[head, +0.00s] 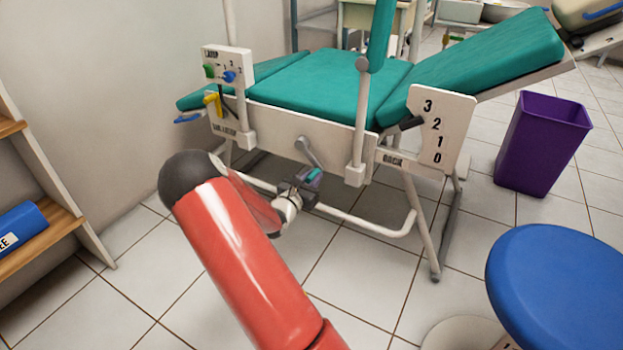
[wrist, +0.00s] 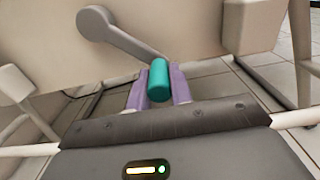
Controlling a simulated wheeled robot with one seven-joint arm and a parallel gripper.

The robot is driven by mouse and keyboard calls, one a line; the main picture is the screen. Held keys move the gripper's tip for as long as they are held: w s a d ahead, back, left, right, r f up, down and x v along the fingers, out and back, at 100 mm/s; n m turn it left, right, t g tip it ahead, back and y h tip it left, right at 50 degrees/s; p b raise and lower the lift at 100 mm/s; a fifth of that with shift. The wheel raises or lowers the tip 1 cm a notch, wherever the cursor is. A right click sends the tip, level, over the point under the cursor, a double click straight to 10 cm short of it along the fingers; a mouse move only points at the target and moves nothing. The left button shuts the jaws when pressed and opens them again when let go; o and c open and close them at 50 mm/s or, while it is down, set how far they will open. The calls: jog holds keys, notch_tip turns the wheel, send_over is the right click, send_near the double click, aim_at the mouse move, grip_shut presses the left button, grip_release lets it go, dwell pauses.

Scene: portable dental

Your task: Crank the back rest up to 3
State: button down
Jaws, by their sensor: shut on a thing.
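The crank has a grey arm (head: 309,151) on the chair's side panel and a teal handle (wrist: 159,80) at its lower end. In the wrist view the crank arm (wrist: 125,36) slopes down to the right from its hub to the handle. My gripper (head: 312,178) is shut on the teal handle, with a purple finger on each side. The back rest (head: 480,65) is a teal pad tilted up to the right. The white scale plate (head: 442,130) reads 3, 2, 1, 0 from top to bottom, beside the label BACK. A dark pointer (head: 410,123) shows at its left edge, around the 2 level.
A control box (head: 227,66) with green and blue knobs stands at the chair's left. A blue stool (head: 560,285) is at the lower right and a purple bin (head: 542,143) behind it. A wooden shelf (head: 60,225) is at the left. A white frame tube (head: 370,227) runs below the crank.

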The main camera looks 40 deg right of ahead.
jog(key=shift+r, duration=0.15)
jog(key=n+p, duration=0.1)
jog(key=p, duration=0.1)
jog(key=s+r+n+p, duration=0.1)
jog(key=r+n+p, duration=0.1)
jog(key=p, duration=0.1)
jog(key=shift+s+d+r+p, duration=0.2)
jog(key=shift+s+d+p, duration=0.05)
jog(key=shift+d+p, duration=0.05)
jog(key=r+n+p, duration=0.1)
jog(key=p, duration=0.1)
jog(key=r+n+p, duration=0.1)
jog(key=n+p, duration=0.1)
jog(key=p, duration=0.1)
jog(key=s+r+n+p, duration=0.1)
jog(key=r+p, duration=0.1)
jog(key=shift+d+n+p, duration=0.25)
jog(key=shift+n+p, duration=0.1)
jog(key=shift+n, duration=0.05)
jog(key=c, duration=1.3)
grip_release()
jog(key=shift+o, duration=0.2)
jog(key=shift+a, duration=0.1)
jog(key=v, duration=0.7)
jog(key=shift+s+a, duration=0.2)
jog(key=shift+a, duration=0.15)
